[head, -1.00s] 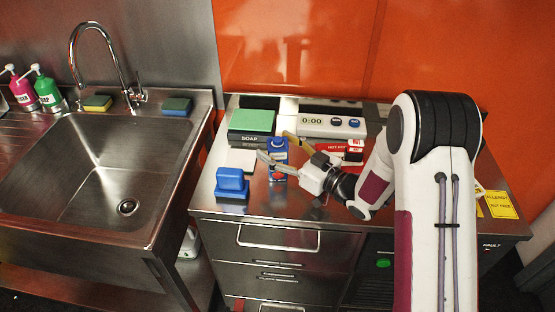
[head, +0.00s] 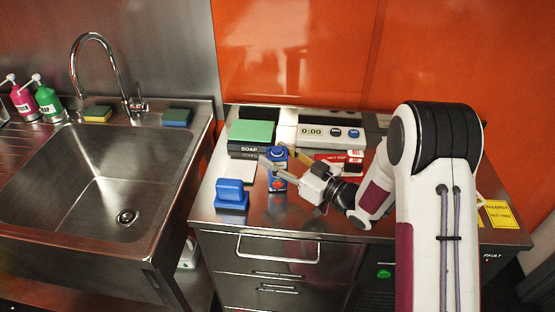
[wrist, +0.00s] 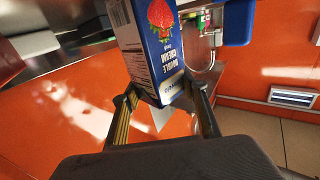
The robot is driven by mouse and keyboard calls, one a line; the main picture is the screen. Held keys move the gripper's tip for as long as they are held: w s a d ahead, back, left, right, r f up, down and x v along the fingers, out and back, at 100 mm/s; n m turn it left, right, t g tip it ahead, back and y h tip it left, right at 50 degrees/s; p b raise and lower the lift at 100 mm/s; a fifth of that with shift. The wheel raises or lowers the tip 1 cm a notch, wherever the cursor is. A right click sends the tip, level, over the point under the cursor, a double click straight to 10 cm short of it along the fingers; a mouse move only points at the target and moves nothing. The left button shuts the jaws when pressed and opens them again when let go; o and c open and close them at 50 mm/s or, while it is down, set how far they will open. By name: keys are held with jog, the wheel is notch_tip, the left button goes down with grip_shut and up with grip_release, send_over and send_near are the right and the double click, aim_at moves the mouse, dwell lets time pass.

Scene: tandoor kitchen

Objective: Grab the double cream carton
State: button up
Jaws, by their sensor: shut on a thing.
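The double cream carton (head: 278,181) is blue and stands upright on the steel counter, left of my arm in the head view. In the wrist view the carton (wrist: 157,45) appears upside down, with its DOUBLE CREAM lettering and a red strawberry picture showing. My gripper (head: 277,164) is shut on the carton from the right. In the wrist view the fingers of my gripper (wrist: 165,105) lie on either side of it. The carton's lower part is partly out of the wrist view.
A blue block-shaped item (head: 231,195) stands left of the carton. A green-topped SOAP box (head: 251,134) is behind it. The sink (head: 95,190) is at left.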

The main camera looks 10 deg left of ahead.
jog(key=shift+o, duration=0.2)
jog(key=shift+r, duration=4.85)
